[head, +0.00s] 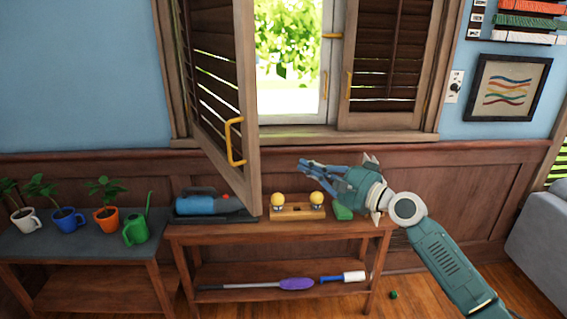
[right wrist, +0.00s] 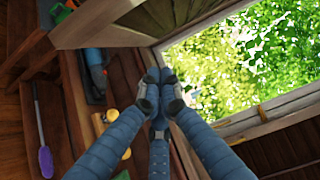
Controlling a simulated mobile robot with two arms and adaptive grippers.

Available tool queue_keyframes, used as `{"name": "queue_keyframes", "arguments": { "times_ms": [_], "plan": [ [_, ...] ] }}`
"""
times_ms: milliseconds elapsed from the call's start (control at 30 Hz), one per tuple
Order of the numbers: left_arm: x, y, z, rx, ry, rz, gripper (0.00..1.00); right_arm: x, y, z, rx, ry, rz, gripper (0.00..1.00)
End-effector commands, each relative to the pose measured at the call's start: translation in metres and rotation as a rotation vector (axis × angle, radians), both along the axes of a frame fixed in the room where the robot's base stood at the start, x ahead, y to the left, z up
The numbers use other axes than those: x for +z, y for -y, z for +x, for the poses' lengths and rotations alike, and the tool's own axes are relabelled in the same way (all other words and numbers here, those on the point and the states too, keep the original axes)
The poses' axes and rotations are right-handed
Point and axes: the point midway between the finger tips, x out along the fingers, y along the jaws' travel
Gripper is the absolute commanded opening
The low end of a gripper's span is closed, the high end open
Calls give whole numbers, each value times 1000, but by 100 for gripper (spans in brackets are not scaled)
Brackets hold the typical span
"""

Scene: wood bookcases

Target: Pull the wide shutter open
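The wide slatted wooden shutter (head: 215,90) on the window's left side stands swung out into the room, at an angle to the wall. Its yellow handle (head: 235,141) is on its free edge. In the right wrist view the shutter's edge (right wrist: 105,22) crosses the top left. My right gripper (head: 312,168) is to the right of the shutter, above the narrow table, and apart from the handle. In the right wrist view its fingertips (right wrist: 160,88) are together with nothing between them. My left gripper is not in view.
The right shutter (head: 388,65) lies across the window's right part. Below, the table (head: 345,229) holds a blue tool (head: 208,204), a wooden block with yellow knobs (head: 297,212) and a green item (head: 342,212). Potted plants stand at left.

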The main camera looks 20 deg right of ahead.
Motion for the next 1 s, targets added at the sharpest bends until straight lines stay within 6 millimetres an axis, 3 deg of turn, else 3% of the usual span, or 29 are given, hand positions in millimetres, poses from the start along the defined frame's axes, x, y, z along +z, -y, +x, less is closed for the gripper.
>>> {"name": "queue_keyframes", "arguments": {
  "times_ms": [500,700,1000],
  "plan": [
    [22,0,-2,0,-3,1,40,2,-45,89,-1,0,1,0],
    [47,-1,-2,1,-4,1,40,2,-73,79,-1,-2,-4,0],
    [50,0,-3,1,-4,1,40,-2,-82,76,-2,0,-4,0]
  ]
}}
